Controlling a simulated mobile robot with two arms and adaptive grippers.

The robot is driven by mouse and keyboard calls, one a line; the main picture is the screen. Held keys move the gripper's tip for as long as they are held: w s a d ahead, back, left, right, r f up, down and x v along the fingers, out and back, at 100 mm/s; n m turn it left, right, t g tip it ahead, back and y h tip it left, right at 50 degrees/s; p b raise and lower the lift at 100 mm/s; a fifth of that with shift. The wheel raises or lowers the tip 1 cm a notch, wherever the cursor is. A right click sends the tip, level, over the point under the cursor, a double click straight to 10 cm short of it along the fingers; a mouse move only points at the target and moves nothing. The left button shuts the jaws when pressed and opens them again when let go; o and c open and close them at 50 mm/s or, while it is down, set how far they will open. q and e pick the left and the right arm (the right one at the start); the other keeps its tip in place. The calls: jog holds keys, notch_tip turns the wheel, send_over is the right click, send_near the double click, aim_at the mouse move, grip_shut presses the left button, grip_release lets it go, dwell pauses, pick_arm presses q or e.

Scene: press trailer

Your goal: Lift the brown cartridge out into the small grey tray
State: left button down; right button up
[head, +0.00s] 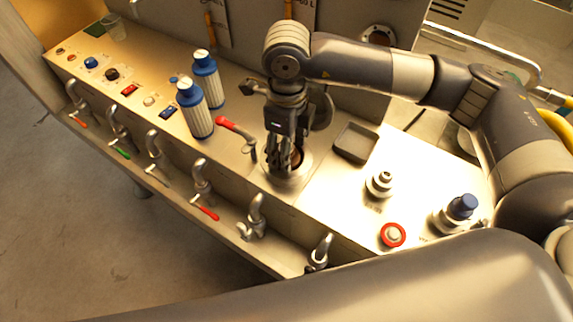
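The brown cartridge (297,156) shows only as a small brown patch inside the round metal housing (284,177) at the middle of the bench. My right gripper (285,163) points down into this housing, its fingers beside the brown patch. The fingers hide most of the cartridge, and I cannot tell whether they grip it. The small grey tray (357,143) lies just right of the housing and looks empty. My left gripper is not in view.
Two blue-and-white cartridges (195,109) stand left of a red-handled lever (235,128), which is close to the housing. Metal taps (202,180) line the front edge. A red-ringed button (393,235), a metal fitting (380,183) and a blue-capped fitting (461,208) stand right.

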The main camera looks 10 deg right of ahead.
grip_shut()
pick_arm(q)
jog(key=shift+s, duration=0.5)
